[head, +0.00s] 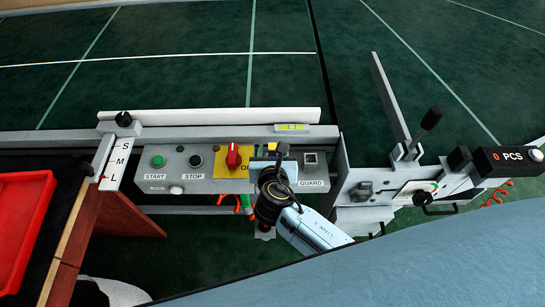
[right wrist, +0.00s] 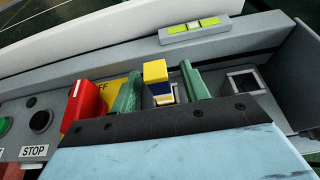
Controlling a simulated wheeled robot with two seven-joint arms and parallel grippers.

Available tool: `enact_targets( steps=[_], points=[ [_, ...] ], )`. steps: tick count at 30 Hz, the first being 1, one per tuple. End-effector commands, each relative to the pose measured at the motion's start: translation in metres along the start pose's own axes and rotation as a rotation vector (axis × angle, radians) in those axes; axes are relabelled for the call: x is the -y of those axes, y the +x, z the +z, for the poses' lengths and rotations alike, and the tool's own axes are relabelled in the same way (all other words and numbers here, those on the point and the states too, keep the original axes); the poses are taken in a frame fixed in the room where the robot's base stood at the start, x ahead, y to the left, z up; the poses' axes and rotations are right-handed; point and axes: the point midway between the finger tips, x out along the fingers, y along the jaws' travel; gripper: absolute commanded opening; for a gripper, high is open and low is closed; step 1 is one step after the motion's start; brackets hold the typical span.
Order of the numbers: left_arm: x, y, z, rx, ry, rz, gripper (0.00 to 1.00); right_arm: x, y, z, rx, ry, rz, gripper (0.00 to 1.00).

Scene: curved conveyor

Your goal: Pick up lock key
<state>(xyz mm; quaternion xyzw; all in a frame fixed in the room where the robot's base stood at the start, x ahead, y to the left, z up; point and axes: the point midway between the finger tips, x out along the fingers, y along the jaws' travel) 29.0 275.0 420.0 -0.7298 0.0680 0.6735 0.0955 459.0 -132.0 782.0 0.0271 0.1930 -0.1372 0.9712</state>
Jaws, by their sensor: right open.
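The lock key is most likely the small upright piece with a yellow top and a blue band (right wrist: 155,72), standing at the control panel (right wrist: 100,82) in the right wrist view. My right gripper (right wrist: 160,78) is open, with one green finger on each side of this piece. Visible gaps separate the fingers from it; its lower end is partly hidden. My left gripper is not in view.
A red rotary switch (head: 233,156) on a yellow plate stands close left of my right gripper. START (head: 158,161) and STOP (head: 196,161) buttons are farther left. A spirit level (head: 292,127) lies on the rail behind. A red tray (head: 22,220) is at far left.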

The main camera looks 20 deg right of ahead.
Motion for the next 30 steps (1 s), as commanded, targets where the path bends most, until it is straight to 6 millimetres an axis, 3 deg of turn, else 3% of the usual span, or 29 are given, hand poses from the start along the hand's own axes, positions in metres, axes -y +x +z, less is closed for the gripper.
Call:
enact_targets(
  steps=[8,18,26,30],
  points=[
    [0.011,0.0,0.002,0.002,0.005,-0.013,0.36,0.0,0.003,0.0,-0.001,0.0,0.001,0.45],
    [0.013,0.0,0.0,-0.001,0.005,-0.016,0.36,0.0,0.003,0.0,-0.001,0.0,0.0,0.01],
    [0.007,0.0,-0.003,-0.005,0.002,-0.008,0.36,0.0,0.003,0.001,0.0,0.0,0.001,0.0],
    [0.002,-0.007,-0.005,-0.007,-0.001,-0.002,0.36,0.0,-0.002,0.014,0.002,0.002,0.001,0.0]
  ],
)
